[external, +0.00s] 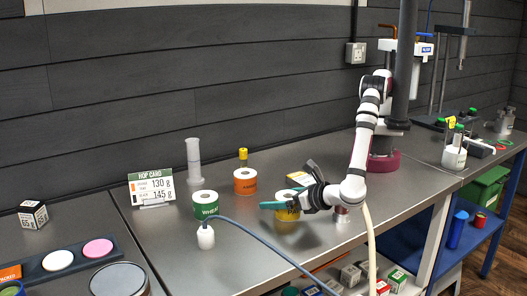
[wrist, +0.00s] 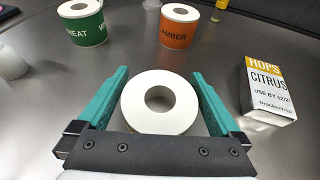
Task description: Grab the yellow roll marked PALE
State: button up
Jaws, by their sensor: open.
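The yellow roll (external: 287,212) stands on the steel bench in the external view, partly hidden by my gripper. In the wrist view its white top with a round hole, the roll (wrist: 159,102), sits between my teal fingers; its label is hidden there. My gripper (wrist: 160,88) is open, one finger on each side of the roll, with small gaps showing. In the external view my gripper (external: 279,203) is at the roll's upper part.
A green WHEAT roll (wrist: 84,27) and an orange AMBER roll (wrist: 178,28) stand beyond the fingers. A HOPS CITRUS box (wrist: 265,88) stands to the right. A white bottle-like piece with a blue hose (external: 206,237) is at the bench front. A hop card (external: 152,187) stands behind.

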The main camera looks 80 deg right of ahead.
jog(key=c, duration=1.2)
jog(key=shift+c, duration=0.3)
jog(key=shift+r, duration=0.15)
